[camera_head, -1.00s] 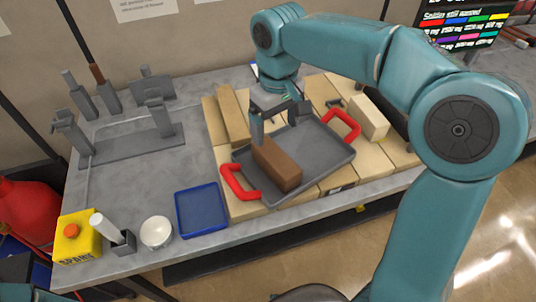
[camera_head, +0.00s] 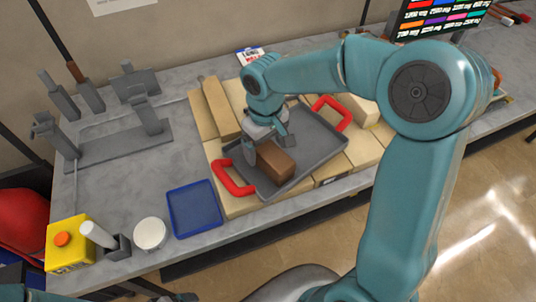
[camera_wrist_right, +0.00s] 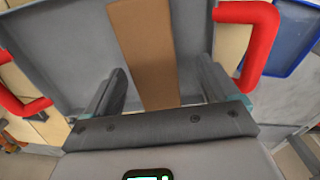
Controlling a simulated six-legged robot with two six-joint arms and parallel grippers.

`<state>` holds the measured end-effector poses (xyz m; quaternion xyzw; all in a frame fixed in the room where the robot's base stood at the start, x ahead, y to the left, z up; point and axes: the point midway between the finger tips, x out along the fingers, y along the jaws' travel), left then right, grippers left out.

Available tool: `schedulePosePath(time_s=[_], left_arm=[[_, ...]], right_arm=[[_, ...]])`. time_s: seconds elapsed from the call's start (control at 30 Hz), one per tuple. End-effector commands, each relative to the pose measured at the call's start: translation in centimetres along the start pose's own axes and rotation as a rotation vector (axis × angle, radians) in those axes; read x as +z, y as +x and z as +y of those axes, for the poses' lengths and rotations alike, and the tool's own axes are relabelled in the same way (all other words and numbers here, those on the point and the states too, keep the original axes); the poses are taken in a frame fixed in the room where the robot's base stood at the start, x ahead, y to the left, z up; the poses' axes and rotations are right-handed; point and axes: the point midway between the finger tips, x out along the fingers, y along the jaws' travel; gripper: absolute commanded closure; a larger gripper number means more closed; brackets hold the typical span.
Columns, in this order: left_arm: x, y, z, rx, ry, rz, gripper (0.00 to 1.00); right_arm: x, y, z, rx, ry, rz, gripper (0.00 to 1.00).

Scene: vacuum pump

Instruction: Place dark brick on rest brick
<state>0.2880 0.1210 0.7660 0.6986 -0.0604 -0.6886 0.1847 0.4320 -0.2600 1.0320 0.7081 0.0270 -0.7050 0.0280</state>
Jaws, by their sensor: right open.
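The dark brick (camera_head: 277,161) is brown and lies in a grey tray (camera_head: 318,152) with red handles. My right gripper (camera_head: 267,146) is open over the brick's far left end. In the right wrist view the brick (camera_wrist_right: 147,50) lies between the two spread fingers (camera_wrist_right: 163,88), with a gap on each side. A pale brick (camera_head: 364,108) lies on the beige boards beyond the tray's right handle, partly hidden by my arm. I cannot tell whether it is the rest brick. Dark parts at the bottom left edge may be my left gripper (camera_head: 178,297), too cropped to read.
Beige boards (camera_head: 230,205) lie under the grey tray. A blue tray (camera_head: 195,208), white round container (camera_head: 150,233) and yellow box (camera_head: 70,243) stand along the front left edge. A grey tool rack (camera_head: 118,147) stands at the left. Bare table lies between rack and boards.

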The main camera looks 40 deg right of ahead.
Motion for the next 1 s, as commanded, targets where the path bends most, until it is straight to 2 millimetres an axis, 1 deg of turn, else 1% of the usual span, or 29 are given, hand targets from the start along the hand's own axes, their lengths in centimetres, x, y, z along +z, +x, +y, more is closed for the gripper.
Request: schedulePosePath(time_s=[0.1, 0.2, 0.3, 0.53, 0.57, 0.6, 0.67, 0.7, 0.77, 0.8, 0.83, 1.0], left_arm=[[0.0, -0.8, 0.3, 0.0, 0.0, 0.0, 0.11], [0.0, -0.9, 0.3, 0.0, 0.0, 0.001, 0.11], [0.0, -1.0, 0.4, 0.0, 0.0, 0.001, 0.11], [0.0, -1.0, 0.4, 0.0, 0.0, 0.0, 0.11], [0.0, -1.0, 0.4, 0.0, 0.0, 0.0, 0.11], [0.0, -1.0, 0.4, 0.0, 0.0, 0.0, 0.11], [0.0, -1.0, 0.4, 0.0, 0.0, 0.0, 0.11], [0.0, -1.0, 0.4, 0.0, 0.0, 0.0, 0.11], [0.0, -1.0, 0.4, 0.0, 0.0, 0.0, 0.11], [0.0, -1.0, 0.4, 0.0, 0.0, 0.0, 0.11], [0.0, -1.0, 0.4, 0.0, 0.0, 0.0, 0.11], [0.0, -1.0, 0.4, 0.0, 0.0, 0.0, 0.11]], right_arm=[[0.2, 1.8, 0.5, 0.0, 0.001, -0.008, 0.12], [0.2, 3.5, 0.7, 0.0, -0.001, -0.006, 0.12], [0.1, 4.4, 0.7, -0.001, -0.001, -0.005, 0.12], [0.1, 4.7, 0.7, -0.001, 0.0, -0.001, 0.12], [0.1, 4.7, 0.7, -0.001, 0.0, -0.001, 0.15], [0.1, 4.7, 0.7, 0.0, 0.0, -0.001, 0.28], [0.1, 4.7, 0.7, 0.0, 0.0, -0.001, 0.47], [0.1, 4.7, 0.7, 0.0, 0.0, -0.001, 0.61], [0.1, 4.7, 0.7, 0.0, 0.0, -0.001, 0.8], [0.1, 4.7, 0.7, 0.0, 0.0, -0.001, 0.93], [0.1, 4.7, 0.7, 0.0, 0.0, -0.001, 1.0], [0.0, 4.5, 0.7, 0.0, 0.0, 0.002, 1.0]])
